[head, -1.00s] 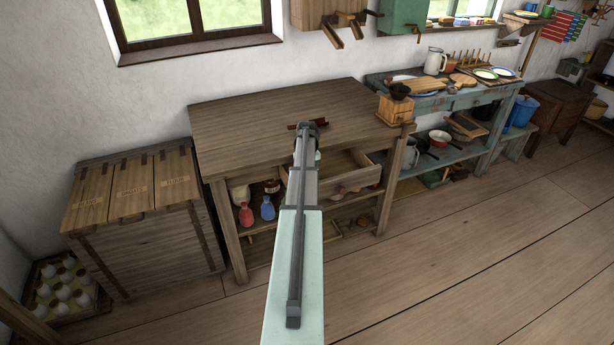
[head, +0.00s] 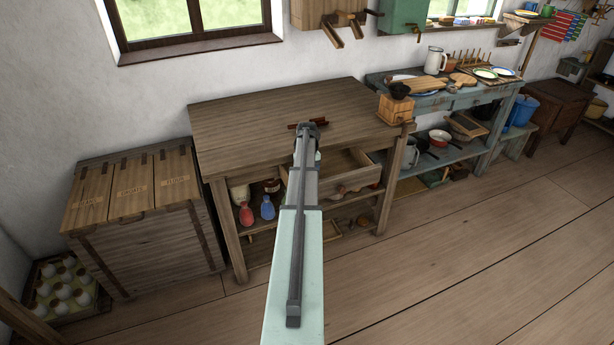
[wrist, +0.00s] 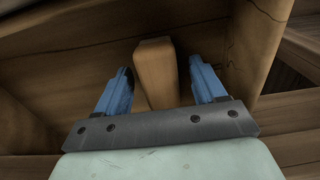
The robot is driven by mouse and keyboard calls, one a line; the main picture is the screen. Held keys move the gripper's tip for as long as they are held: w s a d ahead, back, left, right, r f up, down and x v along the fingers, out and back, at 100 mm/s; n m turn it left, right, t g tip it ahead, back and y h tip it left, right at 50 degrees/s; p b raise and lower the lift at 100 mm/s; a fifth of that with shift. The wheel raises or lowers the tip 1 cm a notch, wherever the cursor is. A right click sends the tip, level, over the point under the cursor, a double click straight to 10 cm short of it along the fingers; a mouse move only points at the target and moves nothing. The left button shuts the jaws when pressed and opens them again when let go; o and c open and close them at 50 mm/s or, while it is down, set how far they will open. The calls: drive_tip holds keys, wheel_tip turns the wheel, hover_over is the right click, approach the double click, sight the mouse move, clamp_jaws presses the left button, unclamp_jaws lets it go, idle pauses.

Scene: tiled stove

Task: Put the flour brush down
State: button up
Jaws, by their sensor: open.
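My gripper (wrist: 158,68) is open, with its two blue fingers apart. A pale wooden handle (wrist: 155,75), which looks like part of the flour brush, stands between the fingers with a gap on each side. The rest of the brush is hidden or cannot be made out. Wooden boards surround it, apparently the inside of the open drawer (head: 352,180). In the head view my arm reaches over the front of the wooden worktable (head: 250,118) and hides the fingers.
A red-brown tool lies on the tabletop just beyond my wrist. Red and blue bottles (head: 267,208) stand on the shelf below. A wooden grinder (head: 396,108) stands at the table's right corner. The left part of the tabletop is clear.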

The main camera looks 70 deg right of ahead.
wheel_tip(320, 180, up, 12)
idle(0.6)
drive_tip(key=shift+o, duration=0.2)
drive_tip(key=shift+r, duration=0.1)
